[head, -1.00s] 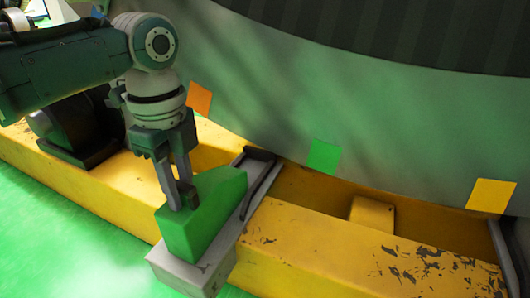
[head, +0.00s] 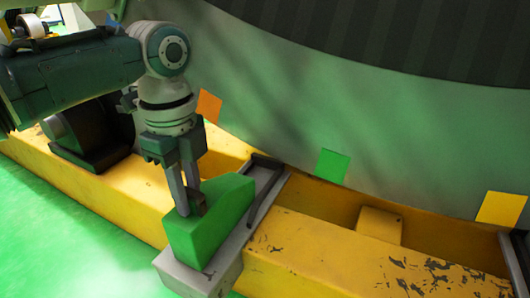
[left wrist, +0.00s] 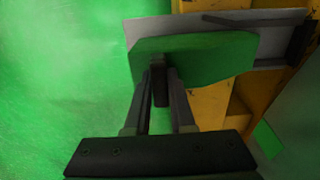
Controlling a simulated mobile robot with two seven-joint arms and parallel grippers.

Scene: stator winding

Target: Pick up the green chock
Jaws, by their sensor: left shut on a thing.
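The green chock (head: 205,228) is a wedge-shaped block on a grey metal tray (head: 228,262) that lies across the yellow beam. My left gripper (head: 193,205) comes down from above and is shut on a small dark tab on the chock's near side. In the left wrist view the chock (left wrist: 205,58) lies ahead of the two fingers, and the fingertips (left wrist: 160,85) close around the dark tab. The chock appears to rest on the tray; I cannot tell whether there is a gap under it. My right gripper is not in view.
A yellow beam (head: 330,252) with worn paint runs across the floor. Behind it rises a large grey curved wall (head: 400,140) with orange, green (head: 331,165) and yellow (head: 501,208) square markers. A dark block (head: 88,140) sits on the beam at left. Green floor (head: 60,235) is open in front.

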